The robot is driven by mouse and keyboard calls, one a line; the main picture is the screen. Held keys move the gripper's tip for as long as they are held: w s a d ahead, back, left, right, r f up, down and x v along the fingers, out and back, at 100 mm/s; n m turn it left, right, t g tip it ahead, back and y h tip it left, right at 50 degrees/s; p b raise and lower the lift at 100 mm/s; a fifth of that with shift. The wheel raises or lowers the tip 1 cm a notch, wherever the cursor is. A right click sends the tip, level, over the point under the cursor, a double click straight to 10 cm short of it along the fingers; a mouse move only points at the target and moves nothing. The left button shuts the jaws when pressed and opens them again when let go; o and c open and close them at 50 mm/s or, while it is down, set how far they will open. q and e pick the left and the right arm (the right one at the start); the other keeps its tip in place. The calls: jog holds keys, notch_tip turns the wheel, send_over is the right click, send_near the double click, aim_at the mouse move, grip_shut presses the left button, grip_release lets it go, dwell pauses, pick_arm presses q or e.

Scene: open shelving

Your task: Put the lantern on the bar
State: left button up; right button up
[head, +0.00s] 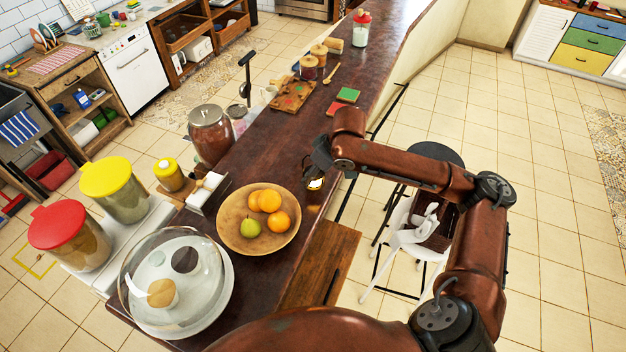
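The bar (268,152) is the long dark brown counter running from the lower left to the top right of the head view. My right arm comes in from the right, and its dark gripper (318,160) is over the bar's right edge. A small bright glowing piece, seemingly part of the lantern (315,184), shows just below the gripper, with an orange glow beneath it. The gripper hides most of the lantern, so I cannot tell whether the fingers are closed on it or whether it touches the bar. My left gripper is out of view.
A wooden fruit bowl (232,238) and a glass dome (178,283) stand on the near bar. Left of the gripper are a lidded jar (210,138) and a white napkin holder (207,192). A wooden board (293,94) lies farther along. A white chair (410,240) stands right of the bar.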

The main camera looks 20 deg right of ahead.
aim_at(319, 178)
jog(key=shift+s+a+f+p, duration=0.2)
jog(key=shift+s+f+p, duration=0.25)
jog(key=shift+s+f, duration=0.5)
jog(key=shift+w+f, duration=0.5)
jog(key=shift+f, duration=0.1)
jog(key=o, duration=0.9)
jog(key=shift+f, duration=0.1)
jog(key=o, duration=0.3)
jog(key=shift+s+r, duration=0.2)
jog(key=shift+s, duration=0.15)
jog(key=shift+o, duration=0.7)
jog(key=shift+w, duration=0.25)
jog(key=v, duration=0.4)
jog(key=shift+s+d+r+b, duration=0.1)
jog(key=shift+s+r+b, duration=0.05)
jog(key=shift+r+b, duration=0.15)
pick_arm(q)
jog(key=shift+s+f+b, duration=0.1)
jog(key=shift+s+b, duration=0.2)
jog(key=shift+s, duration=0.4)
pick_arm(e)
jog(key=v, duration=0.7)
jog(key=shift+r, duration=0.15)
jog(key=shift+s, duration=0.15)
